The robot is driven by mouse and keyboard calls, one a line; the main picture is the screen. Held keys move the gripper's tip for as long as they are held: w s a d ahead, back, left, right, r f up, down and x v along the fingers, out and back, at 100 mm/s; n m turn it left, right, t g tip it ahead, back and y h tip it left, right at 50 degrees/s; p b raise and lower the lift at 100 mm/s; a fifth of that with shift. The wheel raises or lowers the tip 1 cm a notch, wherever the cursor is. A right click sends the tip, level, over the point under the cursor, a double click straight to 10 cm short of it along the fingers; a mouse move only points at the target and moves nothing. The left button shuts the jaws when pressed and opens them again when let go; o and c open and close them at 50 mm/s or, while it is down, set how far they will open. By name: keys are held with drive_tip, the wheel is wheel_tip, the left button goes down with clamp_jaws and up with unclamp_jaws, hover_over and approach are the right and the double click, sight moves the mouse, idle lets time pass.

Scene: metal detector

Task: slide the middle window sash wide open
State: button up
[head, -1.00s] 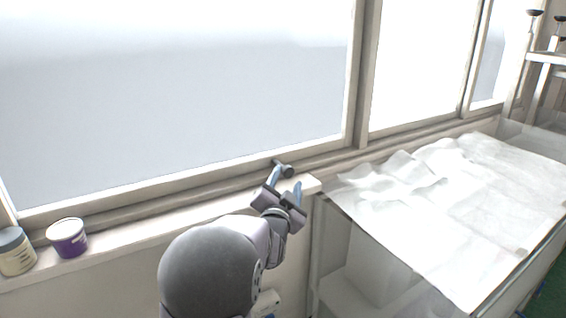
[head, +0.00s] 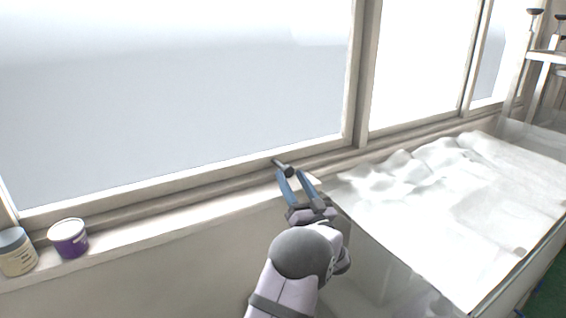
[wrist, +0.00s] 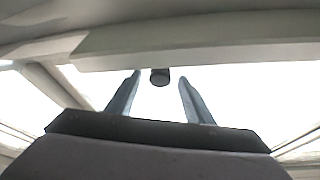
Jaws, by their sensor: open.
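The large window sash (head: 180,180) with a pale frame fills the left and centre of the head view. A dark, short handle (head: 282,165) sticks out at its bottom rail, toward the right end. My gripper (head: 290,175) is open just below and in front of this handle, with its two blue fingers pointing up at it. In the wrist view the dark round end of the handle (wrist: 160,77) shows in the gap between the fingertips. I cannot tell whether the fingers touch it. No gap at the sash's edge is visible.
A purple tub (head: 68,238) and a cream jar (head: 16,252) stand on the sill at the left. A table covered with a crumpled white sheet (head: 450,210) stands at the right, close to my arm. Another pane (head: 420,60) lies to the right of the upright frame.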

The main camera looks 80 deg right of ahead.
sight(283, 162)
drive_tip(key=shift+p+x, duration=1.7)
drive_tip(key=shift+x, duration=1.9)
clamp_jaws()
